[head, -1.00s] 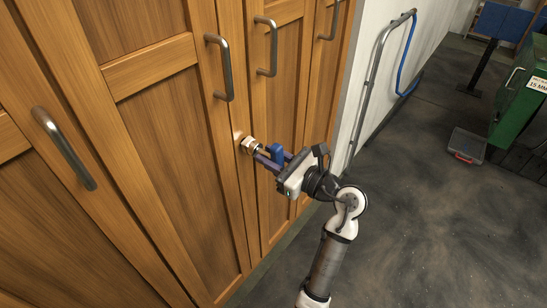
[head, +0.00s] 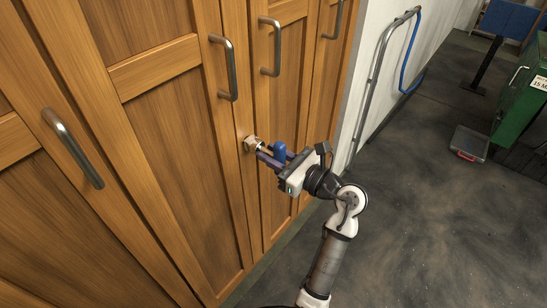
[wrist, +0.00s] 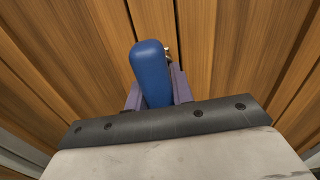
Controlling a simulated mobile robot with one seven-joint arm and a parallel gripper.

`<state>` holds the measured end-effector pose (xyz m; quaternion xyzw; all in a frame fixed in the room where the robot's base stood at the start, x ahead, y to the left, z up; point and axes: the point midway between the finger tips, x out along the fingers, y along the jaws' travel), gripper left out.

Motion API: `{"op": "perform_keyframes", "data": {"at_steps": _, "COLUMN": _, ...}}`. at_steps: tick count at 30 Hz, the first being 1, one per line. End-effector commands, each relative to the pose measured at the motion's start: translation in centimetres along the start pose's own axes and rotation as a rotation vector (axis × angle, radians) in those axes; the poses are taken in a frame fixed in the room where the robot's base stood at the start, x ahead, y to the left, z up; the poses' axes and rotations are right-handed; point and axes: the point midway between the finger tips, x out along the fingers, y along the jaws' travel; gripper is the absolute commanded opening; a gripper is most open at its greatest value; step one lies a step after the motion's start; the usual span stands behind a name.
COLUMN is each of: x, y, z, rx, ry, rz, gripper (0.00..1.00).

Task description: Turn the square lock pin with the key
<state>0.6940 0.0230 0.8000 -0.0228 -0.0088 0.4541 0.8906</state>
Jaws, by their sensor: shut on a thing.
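The key has a blue handle (head: 279,150) and is held between the fingers of my gripper (head: 271,156). In the wrist view the blue handle (wrist: 151,72) stands up between the two purple fingers, and my gripper (wrist: 158,95) is shut on it. The square lock pin (head: 251,144) is a small metal fitting on the wooden cabinet door, just left of the fingertips. The key's front end meets the lock pin or is very close to it; the exact fit is hidden. In the wrist view a bit of brass-coloured metal (wrist: 168,53) shows behind the handle.
The wooden cabinet (head: 165,130) has several upright metal handles, one (head: 224,68) above the lock. A pipe rail with a blue hose (head: 412,55) runs along the white wall. A grey case (head: 468,144) and green cabinet (head: 517,98) stand right; the floor between is clear.

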Motion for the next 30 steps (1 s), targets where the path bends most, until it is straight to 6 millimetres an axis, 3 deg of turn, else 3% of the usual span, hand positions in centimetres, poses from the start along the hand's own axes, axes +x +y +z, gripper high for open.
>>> {"op": "perform_keyframes", "data": {"at_steps": 11, "x": -0.3, "y": 0.0, "z": 0.1, "rx": -0.001, "ry": 0.000, "rz": -0.002, "gripper": 0.00}}
{"op": "perform_keyframes", "data": {"at_steps": 30, "x": -2.8, "y": 0.0, "z": 0.1, "rx": -0.001, "ry": 0.001, "rz": -0.001, "gripper": 0.00}}
